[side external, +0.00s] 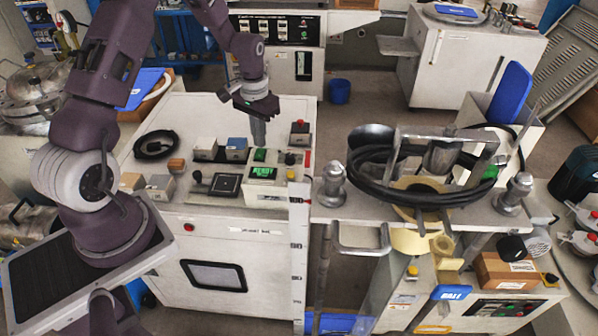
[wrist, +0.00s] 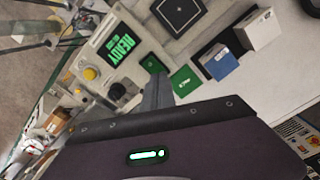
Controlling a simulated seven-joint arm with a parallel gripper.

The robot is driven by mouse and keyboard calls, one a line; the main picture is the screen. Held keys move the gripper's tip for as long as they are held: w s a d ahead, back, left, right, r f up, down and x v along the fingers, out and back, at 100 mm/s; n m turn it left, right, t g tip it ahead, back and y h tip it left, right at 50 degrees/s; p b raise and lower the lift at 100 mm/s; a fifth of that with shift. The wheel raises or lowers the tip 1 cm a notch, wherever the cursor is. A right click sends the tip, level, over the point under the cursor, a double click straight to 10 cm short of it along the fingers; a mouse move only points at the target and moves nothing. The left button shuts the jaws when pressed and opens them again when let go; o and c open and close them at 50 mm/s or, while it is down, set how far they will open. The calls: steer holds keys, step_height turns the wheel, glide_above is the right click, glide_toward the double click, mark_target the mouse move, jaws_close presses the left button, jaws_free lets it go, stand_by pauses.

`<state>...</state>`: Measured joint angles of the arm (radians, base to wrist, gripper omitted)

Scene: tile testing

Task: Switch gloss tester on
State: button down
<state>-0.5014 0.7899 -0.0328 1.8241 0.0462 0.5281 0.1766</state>
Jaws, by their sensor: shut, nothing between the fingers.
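The gloss tester (side external: 276,185) is a pale box on the white bench, with a lit green display reading READY (side external: 263,172). In the wrist view the display (wrist: 122,43) has a small green panel (wrist: 152,63), a black knob (wrist: 117,90) and a yellow button (wrist: 90,73) near it. My gripper (side external: 258,146) points down over the back of the tester, shut and empty. Its fingers (wrist: 157,97) also show in the wrist view, close to the green panel and a green block (wrist: 186,81). I cannot tell whether the tips touch anything.
Small white (side external: 205,147) and blue (side external: 236,147) blocks stand left of my gripper. A black-framed square plate (side external: 225,185) lies left of the tester. A red-topped unit (side external: 299,133) stands behind right. A black cable coil (side external: 156,145) lies at the left; a metal rig (side external: 440,160) stands right.

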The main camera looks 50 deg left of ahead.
steer(key=shift+f, duration=0.8)
steer(key=shift+r, duration=3.55)
steer(key=s+d+r+t, duration=0.1)
steer(key=s+d+r, duration=0.2)
steer(key=d+r, duration=0.5)
steer(key=s+d+r+m+t, duration=0.1)
steer(key=s+d+r, duration=0.4)
steer(key=s, duration=0.5)
steer(key=s+d+r+m+t, duration=0.2)
steer(key=s+d+r, duration=0.4)
steer(key=s, duration=0.4)
steer(key=shift+r+t, duration=0.45)
steer(key=shift+t, duration=0.35)
